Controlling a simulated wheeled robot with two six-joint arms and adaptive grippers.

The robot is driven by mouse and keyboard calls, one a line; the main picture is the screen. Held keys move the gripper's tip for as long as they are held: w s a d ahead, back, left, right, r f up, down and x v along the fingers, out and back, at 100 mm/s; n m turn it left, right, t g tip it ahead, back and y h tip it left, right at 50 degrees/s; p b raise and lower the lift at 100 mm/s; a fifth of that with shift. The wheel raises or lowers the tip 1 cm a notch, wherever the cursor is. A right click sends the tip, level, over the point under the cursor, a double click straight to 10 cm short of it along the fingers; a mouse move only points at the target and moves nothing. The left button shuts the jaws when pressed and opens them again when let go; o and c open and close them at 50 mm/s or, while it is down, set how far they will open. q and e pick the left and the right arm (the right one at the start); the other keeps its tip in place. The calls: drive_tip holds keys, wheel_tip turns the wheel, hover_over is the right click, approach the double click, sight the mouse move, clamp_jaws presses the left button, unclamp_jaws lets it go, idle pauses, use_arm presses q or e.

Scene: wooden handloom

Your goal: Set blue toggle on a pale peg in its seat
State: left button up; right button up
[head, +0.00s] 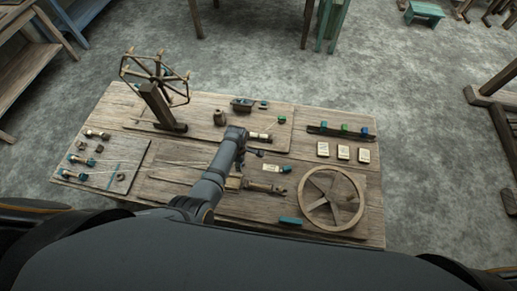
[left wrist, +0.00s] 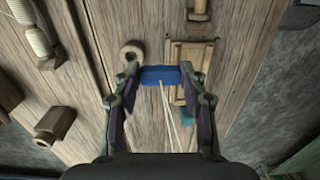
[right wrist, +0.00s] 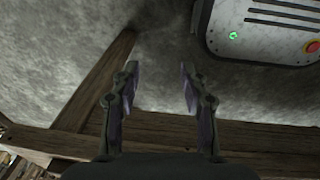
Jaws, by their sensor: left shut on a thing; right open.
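The blue toggle (left wrist: 160,76) lies crosswise between the fingertips of my left gripper (left wrist: 157,84), which is shut on it in the left wrist view. Pale strands (left wrist: 168,105) trail from the toggle towards the gripper's base. In the head view my left gripper (head: 257,152) is over the middle of the wooden table, and the toggle cannot be made out there. A small wooden plate (left wrist: 207,55) with a raised frame is just right of the toggle in the left wrist view. I cannot pick out the pale peg or the seat for certain. My right gripper (right wrist: 158,92) is open and empty.
A round knob (left wrist: 132,52) and a teal piece (left wrist: 187,117) are close to the left fingers. A spoked wheel (head: 333,198) is at the table's right, a reel (head: 156,80) at the back left. A rack (head: 340,131) holds coloured pieces. A beam (right wrist: 200,135) crosses below the right gripper.

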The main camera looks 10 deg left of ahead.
use_arm(q)
drive_tip(key=w+f+b, duration=0.1)
drive_tip(key=b, duration=0.1)
drive_tip(key=w+a+f+b, duration=0.1)
drive_tip(key=w+b, duration=0.1)
drive_tip(key=w+f+b, duration=0.1)
drive_tip(key=b, duration=0.1)
drive_tip(key=shift+w+a, duration=0.15)
drive_tip(key=shift+w, duration=0.25)
drive_tip(key=shift+w+r, duration=0.1)
drive_tip(key=shift+r, duration=0.25)
drive_tip(key=shift+f+b, duration=0.4)
drive_tip(key=shift+b, duration=0.1)
wheel_tip(320, 180, down, 3)
drive_tip(key=b, duration=0.2)
drive_tip(key=shift+r+b, duration=0.2)
drive_tip(key=shift+b, duration=0.15)
drive_tip(key=shift+f+b, duration=0.4)
drive_tip(key=shift+f, duration=0.3)
use_arm(e)
wheel_tip(320, 180, down, 13)
drive_tip(key=a, duration=0.1)
drive_tip(key=shift+s+r, duration=0.2)
drive_tip(key=shift+s, duration=0.15)
